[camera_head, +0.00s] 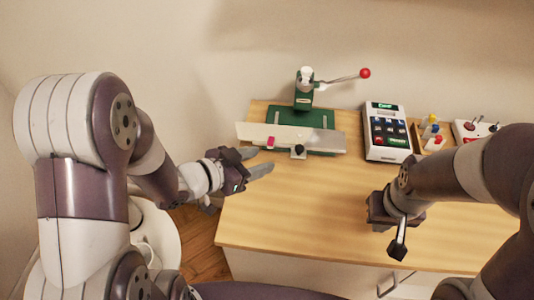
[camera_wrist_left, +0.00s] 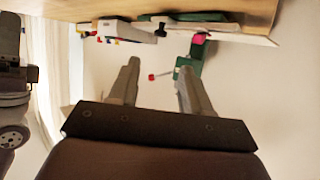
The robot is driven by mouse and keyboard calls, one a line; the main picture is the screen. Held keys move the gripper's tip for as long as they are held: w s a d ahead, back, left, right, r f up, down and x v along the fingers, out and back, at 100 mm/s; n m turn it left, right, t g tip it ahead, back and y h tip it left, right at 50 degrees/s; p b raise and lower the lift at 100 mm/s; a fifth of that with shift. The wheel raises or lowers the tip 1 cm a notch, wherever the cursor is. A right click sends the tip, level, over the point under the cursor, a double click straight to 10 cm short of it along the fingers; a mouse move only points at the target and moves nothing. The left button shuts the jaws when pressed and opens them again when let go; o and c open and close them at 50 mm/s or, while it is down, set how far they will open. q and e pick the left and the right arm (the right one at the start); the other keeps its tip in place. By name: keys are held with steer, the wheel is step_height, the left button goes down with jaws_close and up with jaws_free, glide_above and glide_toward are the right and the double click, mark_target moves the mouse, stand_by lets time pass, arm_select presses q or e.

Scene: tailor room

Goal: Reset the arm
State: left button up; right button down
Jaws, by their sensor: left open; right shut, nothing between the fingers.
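My left gripper (camera_head: 261,163) is open and empty near the left edge of the wooden table. Its two fingers also show apart in the left wrist view (camera_wrist_left: 158,85), with nothing between them. My right gripper (camera_head: 397,250) is shut and empty over the front right part of the table, its fingers pointing down toward the front edge. My left arm (camera_head: 85,190) comes in from the left and my right arm (camera_head: 455,175) from the right.
A green press (camera_head: 304,90) with a red-knobbed lever (camera_head: 365,73) stands at the table's back. A pale strip (camera_head: 325,140) lies across its green base. A keypad device (camera_head: 388,133) and a small tray (camera_head: 432,137) stand to the right. The wooden table's middle (camera_head: 310,205) is clear.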

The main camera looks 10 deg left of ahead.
stand_by(0.4)
arm_select(q)
steer(key=a+f+y, duration=0.1)
steer(key=a, duration=0.1)
steer(key=a+f+n+g+y, duration=0.1)
steer(key=a+f+y, duration=0.1)
steer(key=a+f+n+y, duration=0.1)
steer(key=a+f+y, duration=0.1)
steer(key=shift+s+a+f+g, duration=0.1)
steer(key=shift+s+a+g, duration=0.2)
steer(key=shift+a, duration=0.05)
arm_select(e)
steer(key=shift+r, duration=0.15)
arm_select(q)
steer(key=s+a+r+n+g+y+p, duration=0.4)
steer(key=s+a+n+g+y+p, duration=0.1)
steer(key=s+a+p, duration=0.1)
steer(key=s+d+r+n+g+p, duration=0.1)
steer(key=s+d+r+p, duration=0.2)
steer(key=r, duration=0.6)
steer(key=shift+d+g+h+p, duration=0.4)
steer(key=shift+p, duration=0.5)
arm_select(e)
step_height(320, 180, up, 10)
steer(key=shift+r, duration=0.25)
arm_select(q)
steer(key=shift+r, duration=0.1)
